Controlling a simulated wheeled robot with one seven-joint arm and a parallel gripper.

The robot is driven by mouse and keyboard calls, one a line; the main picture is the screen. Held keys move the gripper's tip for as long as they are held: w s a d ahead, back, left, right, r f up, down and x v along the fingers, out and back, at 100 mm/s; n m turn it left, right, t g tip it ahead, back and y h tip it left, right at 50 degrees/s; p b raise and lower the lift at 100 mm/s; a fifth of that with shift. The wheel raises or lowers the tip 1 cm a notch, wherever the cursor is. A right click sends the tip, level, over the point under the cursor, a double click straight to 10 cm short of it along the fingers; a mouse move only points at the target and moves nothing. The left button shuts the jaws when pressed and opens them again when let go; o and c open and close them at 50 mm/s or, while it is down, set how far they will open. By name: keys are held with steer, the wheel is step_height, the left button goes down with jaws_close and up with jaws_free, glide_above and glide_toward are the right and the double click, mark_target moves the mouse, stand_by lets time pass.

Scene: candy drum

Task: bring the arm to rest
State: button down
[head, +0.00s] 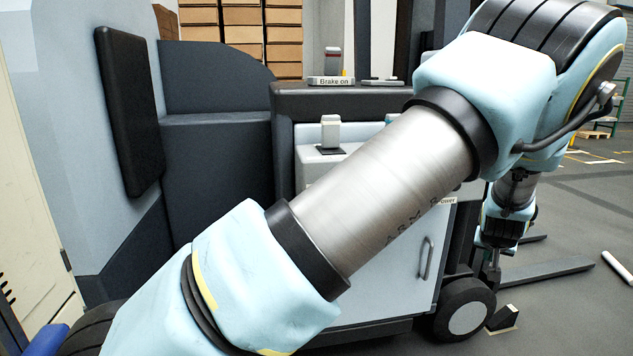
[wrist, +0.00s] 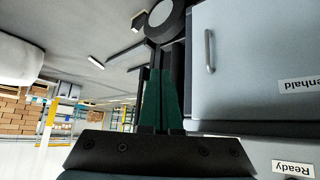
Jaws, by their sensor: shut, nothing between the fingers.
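My arm crosses the head view from the bottom left up to the top right, then bends down. My gripper (head: 494,272) hangs at the lower right, beside the white cabinet door and above the floor. In the wrist view my gripper (wrist: 162,78) shows two dark fingers with green inner faces, closed together with nothing between them. It appears apart from the cabinet. Part of the gripper is small and dark in the head view.
A pale cabinet door (head: 385,285) with a handle stands left of the gripper, with a black wheel (head: 465,308) below. A "Brake on" sign (head: 331,81) stands on the dark console. A white cylinder (head: 618,264) lies on the open floor at right.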

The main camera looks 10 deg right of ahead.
steer(key=w+a+r+n+g+y+p, duration=0.15)
steer(key=w+a, duration=0.25)
steer(key=a, duration=0.6)
steer(key=w+a+r+n+y, duration=0.1)
steer(key=w+a+r, duration=0.2)
steer(key=a, duration=0.6)
steer(key=w+a+r+n+y, duration=0.15)
steer(key=w+a, duration=0.25)
steer(key=a, duration=0.6)
steer(key=s+a+r+n+g+p, duration=0.1)
steer(key=s+a, duration=0.3)
steer(key=a, duration=0.6)
steer(key=s+a+r+n+g+y, duration=0.1)
steer(key=s+a+r, duration=0.2)
steer(key=a, duration=0.7)
steer(key=s+a+r+n+g+p, duration=0.1)
steer(key=s+a+r, duration=0.1)
steer(key=s+a, duration=0.5)
steer(key=a, duration=0.3)
steer(key=shift+s+a+y+p, duration=0.15)
steer(key=shift+s+y+p, duration=0.05)
steer(key=shift+y+p, duration=0.1)
